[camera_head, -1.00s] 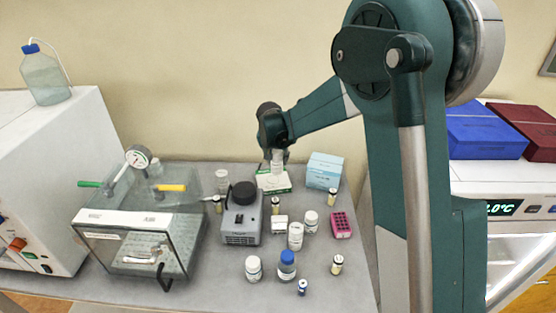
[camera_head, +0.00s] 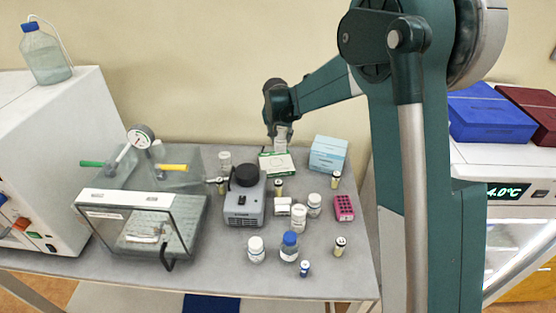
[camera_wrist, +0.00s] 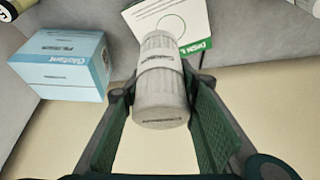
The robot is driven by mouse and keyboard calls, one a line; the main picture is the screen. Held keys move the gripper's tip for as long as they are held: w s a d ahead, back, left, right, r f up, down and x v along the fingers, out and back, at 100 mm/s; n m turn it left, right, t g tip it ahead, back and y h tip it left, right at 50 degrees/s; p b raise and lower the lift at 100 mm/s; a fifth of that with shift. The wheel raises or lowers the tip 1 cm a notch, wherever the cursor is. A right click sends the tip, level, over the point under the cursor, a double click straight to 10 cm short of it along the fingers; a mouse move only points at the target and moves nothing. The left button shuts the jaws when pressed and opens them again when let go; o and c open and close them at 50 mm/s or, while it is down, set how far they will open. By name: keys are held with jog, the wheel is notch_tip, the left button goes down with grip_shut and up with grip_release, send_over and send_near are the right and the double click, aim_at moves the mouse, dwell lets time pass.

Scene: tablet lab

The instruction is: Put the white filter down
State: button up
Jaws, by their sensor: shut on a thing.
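In the head view the filter (camera_head: 281,141) hangs below my gripper (camera_head: 279,128) at the back of the bench, just behind or over the flat white and green box (camera_head: 277,165). I cannot tell whether its lower end touches anything. In the wrist view that box (camera_wrist: 188,22) shows beyond the filter's far end.
A light blue carton (camera_head: 327,155) stands close to the right of the filter. A grey device with a black knob (camera_head: 243,203), white bottles (camera_head: 299,218), a blue-capped bottle (camera_head: 289,248) and a pink rack (camera_head: 343,208) stand in front. A clear chamber (camera_head: 135,235) fills the left.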

aim_at(279, 140)
jog(key=shift+f, duration=3)
jog(key=shift+f, duration=1.85)
jog(key=shift+f, duration=0.15)
jog(key=o, duration=1)
jog(key=shift+r, duration=0.2)
jog(key=shift+v, duration=6)
